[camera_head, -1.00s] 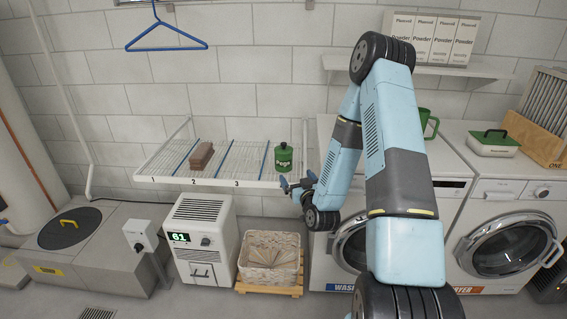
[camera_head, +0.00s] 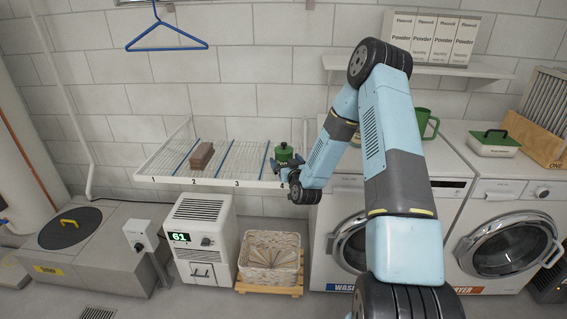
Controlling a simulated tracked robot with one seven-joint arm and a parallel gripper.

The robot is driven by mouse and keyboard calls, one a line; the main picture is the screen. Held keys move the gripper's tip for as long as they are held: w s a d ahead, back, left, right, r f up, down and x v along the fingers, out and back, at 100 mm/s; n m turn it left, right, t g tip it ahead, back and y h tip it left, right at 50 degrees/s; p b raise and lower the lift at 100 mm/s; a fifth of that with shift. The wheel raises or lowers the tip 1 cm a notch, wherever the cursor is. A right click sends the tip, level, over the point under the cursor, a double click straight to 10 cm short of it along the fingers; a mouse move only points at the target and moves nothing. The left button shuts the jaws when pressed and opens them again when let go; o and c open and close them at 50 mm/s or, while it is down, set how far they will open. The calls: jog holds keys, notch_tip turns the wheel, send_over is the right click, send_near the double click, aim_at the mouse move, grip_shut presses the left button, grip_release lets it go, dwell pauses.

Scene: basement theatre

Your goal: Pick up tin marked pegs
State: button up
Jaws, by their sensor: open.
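A green tin (camera_head: 284,152) with a dark knob on its lid stands upright at the right end of the wire rack, in the section by the number 4. Its lower part is hidden behind my gripper, and its label is too small to read. My gripper (camera_head: 283,167) is open at the front of the tin, with its fingers close around the tin's lower part. I cannot tell whether they touch it.
The wire rack (camera_head: 222,180) has numbered sections; a brown brick-like block (camera_head: 202,155) lies in section 2. Below are a white dehumidifier (camera_head: 203,240) and a wicker basket (camera_head: 270,275). Washing machines stand to the right, with a green mug (camera_head: 424,122) on one.

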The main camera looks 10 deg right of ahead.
jog(key=shift+w, duration=0.55)
jog(key=shift+c, duration=0.5)
jog(key=c, duration=0.9)
